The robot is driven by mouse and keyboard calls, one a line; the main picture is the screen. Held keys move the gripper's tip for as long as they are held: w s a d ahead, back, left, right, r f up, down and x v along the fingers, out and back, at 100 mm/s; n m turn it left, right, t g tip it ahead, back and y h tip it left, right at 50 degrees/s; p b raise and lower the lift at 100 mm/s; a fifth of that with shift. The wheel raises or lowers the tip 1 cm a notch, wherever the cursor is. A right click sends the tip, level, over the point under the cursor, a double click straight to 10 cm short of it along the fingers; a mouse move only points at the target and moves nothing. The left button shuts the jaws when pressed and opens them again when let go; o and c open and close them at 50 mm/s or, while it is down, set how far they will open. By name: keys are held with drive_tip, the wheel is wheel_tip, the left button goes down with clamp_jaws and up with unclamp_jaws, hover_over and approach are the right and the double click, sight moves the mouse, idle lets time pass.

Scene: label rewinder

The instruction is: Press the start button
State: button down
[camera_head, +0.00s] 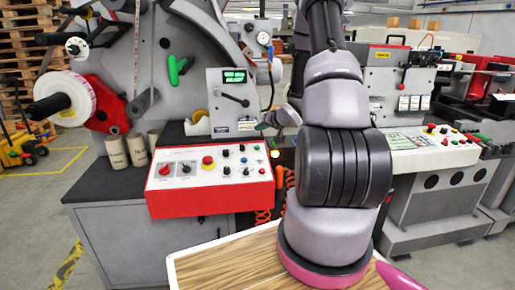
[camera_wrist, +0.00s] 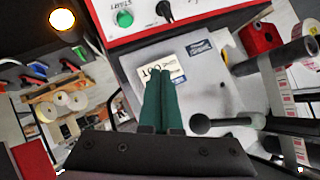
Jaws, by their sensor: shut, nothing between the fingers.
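My gripper (camera_wrist: 160,78) shows in the wrist view as two dark green fingers, closed together and empty. In the head view the red control box (camera_head: 210,200) has a white top with several knobs and buttons. My gripper (camera_head: 264,126) is beyond and above its right end, partly hidden by my wrist.
A black knob (camera_wrist: 165,10) is beside the green button. A black ball-ended lever (camera_wrist: 200,123) is close right of the fingers. In the head view a grey box with a lit green display (camera_head: 234,76) stands behind the control box. Brown cores (camera_head: 117,152) stand left.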

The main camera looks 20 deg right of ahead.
sight(257, 147)
drive_tip(key=shift+w+d+f, duration=0.1)
drive_tip(key=shift+w+f, duration=0.25)
drive_tip(key=shift+f, duration=0.9)
drive_tip(key=shift+w+d+f, duration=0.1)
drive_tip(key=shift+w+f, duration=0.2)
drive_tip(key=shift+f, duration=0.9)
drive_tip(key=shift+w+d+f, duration=0.1)
drive_tip(key=shift+w+f, duration=0.25)
drive_tip(key=shift+f, duration=0.9)
drive_tip(key=shift+w+f, duration=0.1)
drive_tip(key=shift+f, duration=0.3)
